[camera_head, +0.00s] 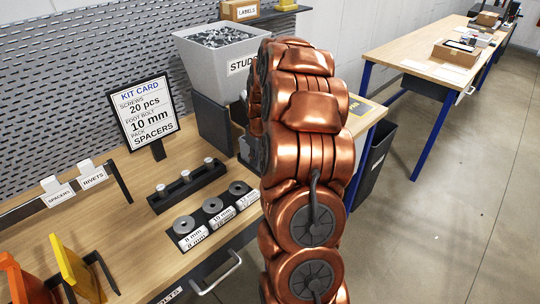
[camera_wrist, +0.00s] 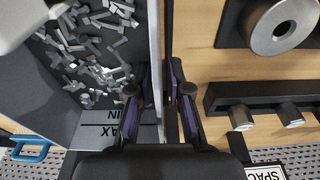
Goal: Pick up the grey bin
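The grey bin (camera_head: 205,62) stands on the workbench at the back in the head view, filled with small metal pieces and labelled "STUD…", the rest hidden by my arm. In the wrist view its dark inside, metal pieces and pale side wall (camera_wrist: 154,40) fill the left. My gripper (camera_wrist: 161,85) is at this wall, with one dark finger on the bin's inner side and the other on its outer side. The fingers are fairly close together. Whether they press on the wall cannot be told. My arm hides the gripper in the head view.
A kit card sign (camera_head: 145,112), a black stud holder (camera_head: 187,187) and a spacer tray (camera_head: 213,217) stand on the bench.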

